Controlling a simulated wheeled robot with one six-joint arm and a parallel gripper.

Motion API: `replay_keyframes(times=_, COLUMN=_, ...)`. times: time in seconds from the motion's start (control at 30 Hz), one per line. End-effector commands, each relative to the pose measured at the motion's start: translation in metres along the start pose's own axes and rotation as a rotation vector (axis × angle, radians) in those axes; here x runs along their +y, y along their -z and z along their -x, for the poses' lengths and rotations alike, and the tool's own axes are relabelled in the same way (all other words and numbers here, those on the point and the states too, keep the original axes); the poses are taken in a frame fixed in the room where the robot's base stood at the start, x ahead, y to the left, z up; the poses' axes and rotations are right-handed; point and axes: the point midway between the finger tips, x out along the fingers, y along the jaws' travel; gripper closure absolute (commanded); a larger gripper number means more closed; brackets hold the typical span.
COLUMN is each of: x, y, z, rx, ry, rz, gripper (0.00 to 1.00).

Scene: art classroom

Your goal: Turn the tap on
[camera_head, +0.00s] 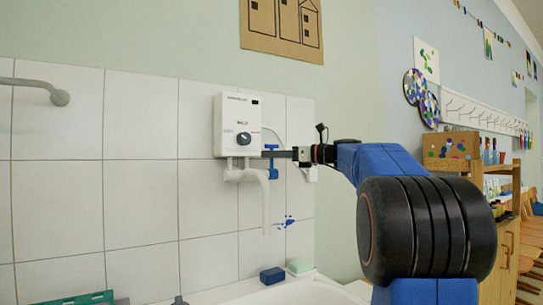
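A white wall-mounted water heater (237,112) has a black dial (244,139) on its front. Below it are the tap's white body and a downward spout (265,200). A blue tap handle (272,173) stands upright at the right of the tap. My gripper (268,154) reaches in from the right, and its dark fingers cross the handle at mid-height. They look very close to the handle or touching it. The finger gap is too small and edge-on to show whether the gripper is open or shut. No water shows below the spout.
A white sink (315,295) lies below, with a blue sponge (272,275) and a green one (300,266) on its rim. A grey pipe (40,86) juts from the tiled wall at left. A wooden shelf (510,215) stands at right, behind my arm.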

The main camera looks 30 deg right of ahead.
Motion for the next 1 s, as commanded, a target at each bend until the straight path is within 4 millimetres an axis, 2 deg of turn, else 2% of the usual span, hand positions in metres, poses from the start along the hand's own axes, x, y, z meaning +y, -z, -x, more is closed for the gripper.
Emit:
replay_keyframes(times=0.23, x=0.002, y=0.001, z=0.002, rx=-0.035, ry=-0.002, rz=0.02, gripper=1.0)
replay_keyframes(times=0.67, x=0.012, y=0.004, z=0.017, rx=-0.257, ry=-0.001, rz=0.169, gripper=1.0)
replay_keyframes(times=1.0, x=0.013, y=0.004, z=0.019, rx=-0.279, ry=0.0, rz=0.187, gripper=1.0)
